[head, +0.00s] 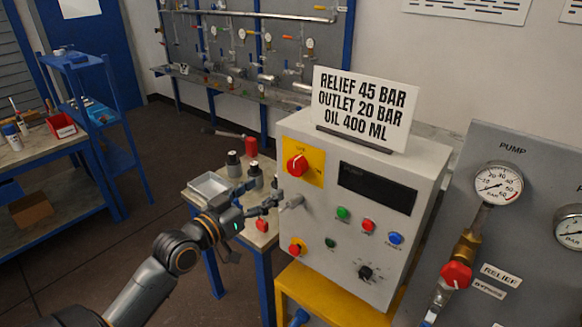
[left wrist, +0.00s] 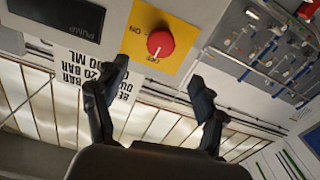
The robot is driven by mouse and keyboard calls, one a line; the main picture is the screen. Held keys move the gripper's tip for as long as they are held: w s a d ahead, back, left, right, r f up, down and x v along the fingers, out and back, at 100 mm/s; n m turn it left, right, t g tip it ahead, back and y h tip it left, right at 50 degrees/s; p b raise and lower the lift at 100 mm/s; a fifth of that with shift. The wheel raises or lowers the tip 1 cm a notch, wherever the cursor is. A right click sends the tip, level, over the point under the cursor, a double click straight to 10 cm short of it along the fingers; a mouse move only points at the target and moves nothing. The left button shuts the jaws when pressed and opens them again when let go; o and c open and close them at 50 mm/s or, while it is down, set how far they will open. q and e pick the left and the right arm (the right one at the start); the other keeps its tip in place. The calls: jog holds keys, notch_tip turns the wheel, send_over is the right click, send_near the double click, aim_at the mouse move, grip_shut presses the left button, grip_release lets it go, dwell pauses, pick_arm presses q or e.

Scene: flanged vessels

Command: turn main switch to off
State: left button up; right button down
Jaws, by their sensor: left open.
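The main switch is a red rotary knob (head: 297,165) on a yellow plate (head: 316,177) at the upper left of the grey control box's front. In the left wrist view the knob (left wrist: 160,43) appears upside down, with its plate (left wrist: 184,38) carrying OFF and ON labels. A pale mark on the knob seems to lie toward the OFF label, but its exact angle is too small to tell. My left gripper (head: 277,202) is open and empty, below and left of the knob and apart from it. Its spread fingers (left wrist: 147,90) show in the left wrist view. My right gripper is out of view.
A sign (head: 361,108) stands on top. A small table (head: 262,238) with vessels and a tray (head: 210,186) stands behind my left gripper.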

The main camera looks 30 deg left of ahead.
aim_at(293, 169)
pick_arm(q)
jog(key=w+p, duration=0.1)
jog(key=w, duration=0.2)
jog(key=w+p, duration=0.1)
jog(key=w, duration=0.2)
jog(key=w+p, duration=0.1)
jog(key=w, duration=0.3)
jog(key=shift+d+r, duration=0.1)
jog(key=shift+d, duration=0.25)
jog(key=shift+w, duration=0.45)
jog(key=c, duration=1.2)
jog(key=shift+o, duration=0.2)
jog(key=shift+p, duration=0.3)
jog(key=shift+n, duration=0.4)
